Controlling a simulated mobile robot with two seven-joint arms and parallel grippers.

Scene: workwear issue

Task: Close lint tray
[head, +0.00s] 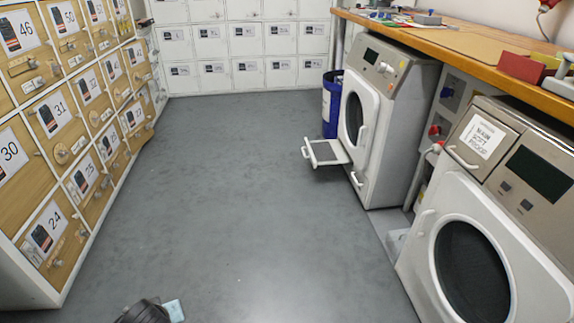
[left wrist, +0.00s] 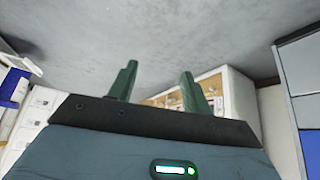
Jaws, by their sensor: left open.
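The lint tray (head: 326,152) is a light, flat panel with a white handle at its outer end. It stands out from the left side of the far white dryer (head: 375,120), low above the floor, so it is open. My left gripper (left wrist: 157,85) shows in the left wrist view with its two green fingers apart and nothing between them. It is well away from the tray, and the tray cannot be made out in that view. My right gripper is in neither view.
A second machine (head: 485,235) stands at the near right under the wooden worktop (head: 490,65). A blue drum (head: 331,105) stands behind the tray. Numbered wooden lockers (head: 75,120) line the left and white lockers (head: 245,50) the back.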

